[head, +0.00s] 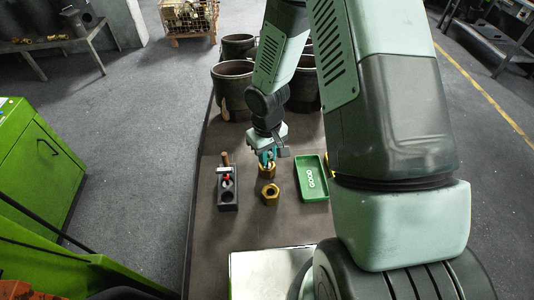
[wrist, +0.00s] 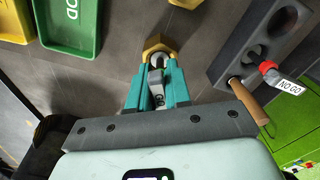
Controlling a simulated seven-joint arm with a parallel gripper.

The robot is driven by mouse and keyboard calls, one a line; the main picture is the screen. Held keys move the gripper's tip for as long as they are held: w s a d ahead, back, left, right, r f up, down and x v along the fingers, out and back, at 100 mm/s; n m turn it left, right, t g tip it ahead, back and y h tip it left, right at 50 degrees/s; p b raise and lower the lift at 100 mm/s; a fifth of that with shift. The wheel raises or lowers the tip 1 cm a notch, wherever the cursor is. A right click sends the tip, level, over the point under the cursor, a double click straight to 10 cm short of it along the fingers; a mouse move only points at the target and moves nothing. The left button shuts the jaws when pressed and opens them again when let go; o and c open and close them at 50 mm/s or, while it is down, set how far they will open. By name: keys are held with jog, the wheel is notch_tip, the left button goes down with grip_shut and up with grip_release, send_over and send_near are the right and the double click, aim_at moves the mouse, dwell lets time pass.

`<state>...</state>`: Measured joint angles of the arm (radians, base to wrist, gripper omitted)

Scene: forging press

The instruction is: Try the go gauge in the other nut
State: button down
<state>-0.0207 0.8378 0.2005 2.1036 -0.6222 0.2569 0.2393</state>
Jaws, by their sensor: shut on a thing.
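In the head view my gripper (head: 267,158) is above this nut (head: 267,172). A second brass nut (head: 270,192) lies apart on the table, nearer the head camera, its hole empty; its edge shows in the wrist view (wrist: 185,3). A red-topped gauge (wrist: 267,67) with a NO GO tag (wrist: 288,86) stands in the dark holder (wrist: 232,68).
A wooden-handled tool (wrist: 248,100) also stands in the holder, left of the nuts in the head view (head: 228,202). A green GOOD tray (head: 312,192) is on the right, a yellow tray (wrist: 14,22) beside it. Large dark cylindrical parts (head: 232,85) stand behind.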

jog(key=shift+r, duration=0.35)
dwell(0.6)
jog(key=shift+r, duration=1.15)
jog(key=shift+r, duration=0.25)
jog(key=shift+r, duration=1.95)
